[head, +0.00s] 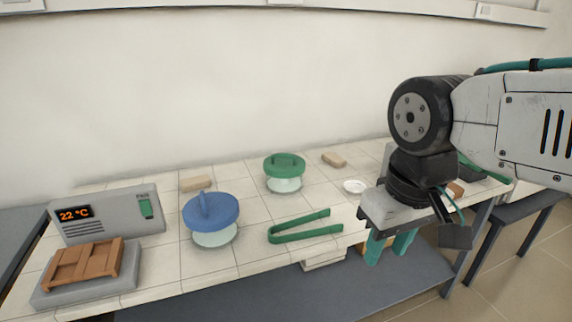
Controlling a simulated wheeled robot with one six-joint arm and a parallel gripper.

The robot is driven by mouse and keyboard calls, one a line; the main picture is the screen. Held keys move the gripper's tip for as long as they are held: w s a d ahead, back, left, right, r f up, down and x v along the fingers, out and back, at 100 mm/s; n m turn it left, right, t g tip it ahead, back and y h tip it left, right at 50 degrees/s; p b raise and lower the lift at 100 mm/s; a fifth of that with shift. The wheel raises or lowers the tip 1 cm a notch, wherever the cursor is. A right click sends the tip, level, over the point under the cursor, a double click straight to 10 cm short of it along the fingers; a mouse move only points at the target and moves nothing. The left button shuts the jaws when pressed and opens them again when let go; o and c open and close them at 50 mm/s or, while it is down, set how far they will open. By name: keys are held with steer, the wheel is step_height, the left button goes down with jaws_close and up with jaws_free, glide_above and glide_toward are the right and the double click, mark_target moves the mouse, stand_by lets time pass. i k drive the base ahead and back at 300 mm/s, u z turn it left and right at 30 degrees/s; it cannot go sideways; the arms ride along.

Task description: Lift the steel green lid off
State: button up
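The green lid (284,169) is round, with a raised bar handle on top. It sits on a pale, glassy round vessel (284,185) near the back middle of the tiled bench. My gripper (389,250) hangs at the bench's front edge, to the right of and nearer than the green lid, well apart from it. Its two teal fingers point down with a gap between them, and I see nothing held. A blue lid (211,214) with an upright handle sits on a similar vessel (215,238), to the left and nearer.
Green tongs (306,228) lie on the bench in front of the green lid. A small white dish (355,186) and tan blocks (334,160) (197,183) lie around it. At left stand a grey unit reading 22 °C (108,215) and a brown rack (84,264). A wall rises behind.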

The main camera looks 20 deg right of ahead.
mark_target(280, 166)
steer(key=u, duration=0.35)
steer(key=i, duration=1)
steer(key=z, duration=0.35)
